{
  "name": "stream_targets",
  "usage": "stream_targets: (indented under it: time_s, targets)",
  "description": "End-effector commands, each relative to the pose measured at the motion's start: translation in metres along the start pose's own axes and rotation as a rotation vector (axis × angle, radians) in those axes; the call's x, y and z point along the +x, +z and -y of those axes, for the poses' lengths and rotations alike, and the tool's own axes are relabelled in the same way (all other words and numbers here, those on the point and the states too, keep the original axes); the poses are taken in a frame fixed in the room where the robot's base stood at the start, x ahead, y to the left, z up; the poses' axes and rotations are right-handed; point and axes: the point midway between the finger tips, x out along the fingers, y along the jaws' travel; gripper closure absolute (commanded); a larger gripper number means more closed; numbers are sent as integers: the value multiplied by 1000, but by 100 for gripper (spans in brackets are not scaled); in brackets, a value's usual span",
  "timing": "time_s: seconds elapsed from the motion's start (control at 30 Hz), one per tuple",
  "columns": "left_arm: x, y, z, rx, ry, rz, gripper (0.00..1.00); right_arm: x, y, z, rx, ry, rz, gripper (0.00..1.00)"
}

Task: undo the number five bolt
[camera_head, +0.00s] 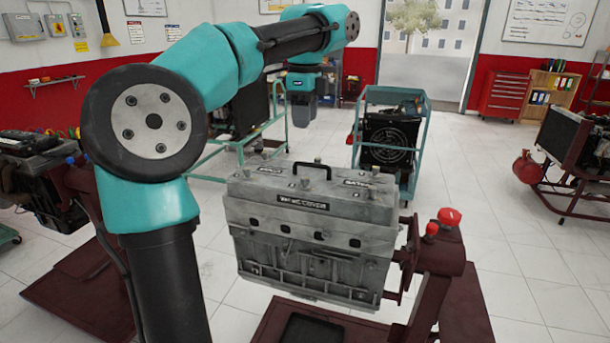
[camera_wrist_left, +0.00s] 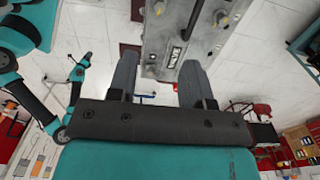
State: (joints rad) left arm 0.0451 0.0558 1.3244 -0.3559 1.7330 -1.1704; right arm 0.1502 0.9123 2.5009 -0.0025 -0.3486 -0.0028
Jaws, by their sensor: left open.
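The grey engine block (camera_head: 310,232) is mounted on a dark red stand, with a black handle (camera_head: 312,166) on its top cover. Several small bolts stand on the top, one near the right end (camera_head: 375,170). Bolt numbers are too small to read, so I cannot tell which is number five. The left wrist view shows the cover (camera_wrist_left: 178,45) with a bolt (camera_wrist_left: 159,9) near the upper edge. My left gripper (camera_head: 302,98) hangs above and behind the engine, apart from it. Its two fingers (camera_wrist_left: 158,65) are spread, with nothing held. My right gripper is out of view.
The dark red stand (camera_head: 440,270) with red knobs (camera_head: 449,216) is right of the engine. A teal cart (camera_head: 392,150) stands behind, another engine trainer (camera_head: 45,190) at far left. Open white floor (camera_head: 545,270) lies to the right.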

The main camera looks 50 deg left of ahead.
Motion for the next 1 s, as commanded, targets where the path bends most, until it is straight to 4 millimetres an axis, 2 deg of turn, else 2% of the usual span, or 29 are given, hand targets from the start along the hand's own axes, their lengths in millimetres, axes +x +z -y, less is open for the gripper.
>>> stream_targets:
  time_s: [0.7,0.9,1.0]
  targets:
    - [120,0,-1,-1,3,1,54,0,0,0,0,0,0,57]
    - [145,0,0,-1,1,0,54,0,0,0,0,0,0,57]
    - [150,0,0,-1,1,0,54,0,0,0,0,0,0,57]
